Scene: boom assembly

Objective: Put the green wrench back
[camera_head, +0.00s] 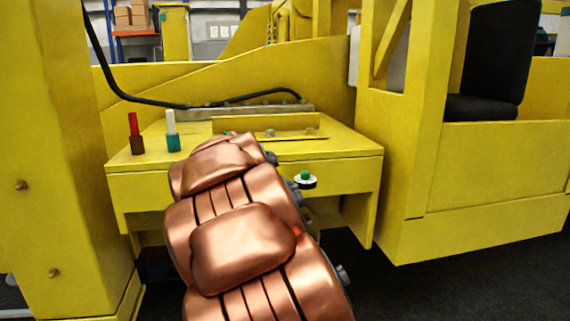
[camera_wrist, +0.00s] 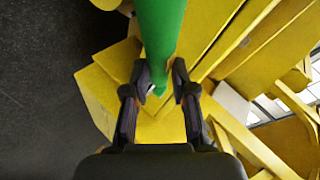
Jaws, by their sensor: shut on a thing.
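In the wrist view, a thick green handle (camera_wrist: 162,28), which looks like the green wrench, runs from the top edge down between my fingers. My gripper (camera_wrist: 160,82) is closed around its lower end, with one finger on each side. The wrench's far end is out of the picture. In the head view, my copper-coloured arm covers the middle of the yellow bench, and my gripper and most of the held tool are hidden behind it.
On the bench (camera_head: 345,150), a red and brown tool (camera_head: 135,135) and a white and green tool (camera_head: 172,132) stand upright at the left. A raised yellow strip (camera_head: 290,123) lies at the back. A green knob (camera_head: 305,175) shows beside my arm. Yellow machine walls (camera_head: 45,150) flank the bench.

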